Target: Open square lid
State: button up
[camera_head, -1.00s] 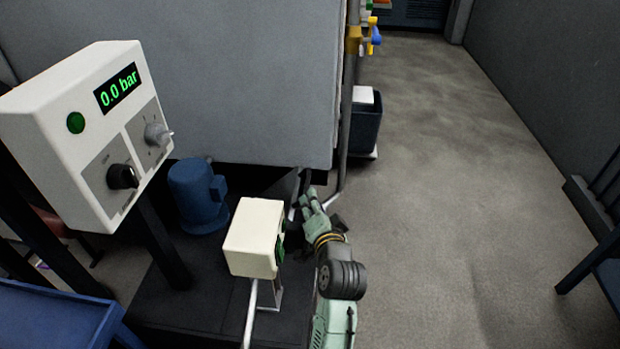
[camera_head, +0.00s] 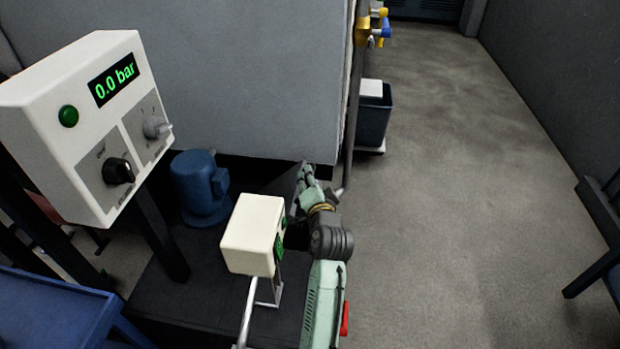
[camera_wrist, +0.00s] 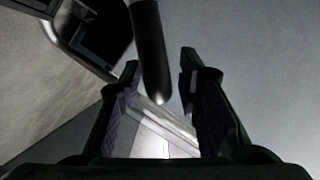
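My gripper (camera_wrist: 159,66) is open in the wrist view, its two dark fingers spread apart. A dark rounded bar (camera_wrist: 150,50) reaches down between the fingertips. I cannot tell whether they touch it. In the head view my arm reaches past the right side of a cream box (camera_head: 252,234), and the gripper's fingers cannot be made out clearly there. I cannot identify a square lid for certain. A flat white square top (camera_head: 371,88) sits over a dark bin (camera_head: 373,120) farther back.
A control panel (camera_head: 85,125) reading 0.0 bar stands at the left, near a blue motor (camera_head: 200,185). A large grey panel (camera_head: 230,75) blocks the space behind.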

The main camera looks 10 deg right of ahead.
jog(key=shift+w+f, duration=0.1)
jog(key=shift+w, duration=0.25)
jog(key=shift+c, duration=0.2)
grip_shut()
dwell(0.5)
